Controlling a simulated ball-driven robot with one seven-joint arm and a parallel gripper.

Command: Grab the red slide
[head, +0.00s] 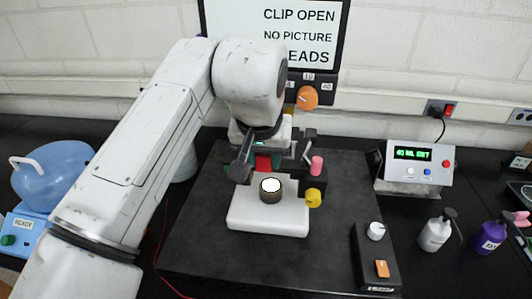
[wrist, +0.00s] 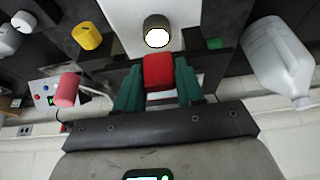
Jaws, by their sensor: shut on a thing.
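The red slide (wrist: 158,72) sits between the two green fingers of my gripper (wrist: 158,85) in the wrist view, touching both. My gripper is shut on it. In the head view the red slide (head: 263,162) shows as a small red patch under my wrist, at the stage of a microscope-like device, and my gripper (head: 266,160) is partly hidden by the arm. I cannot tell whether the slide still rests on the stage.
The device's white base (head: 268,220) carries a lit round lamp (head: 270,190). A yellow knob (head: 313,197) and a pink knob (head: 317,165) stick out close by on the right. A dark slab (head: 210,250) has free room in front. A screen (head: 275,35) stands behind.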

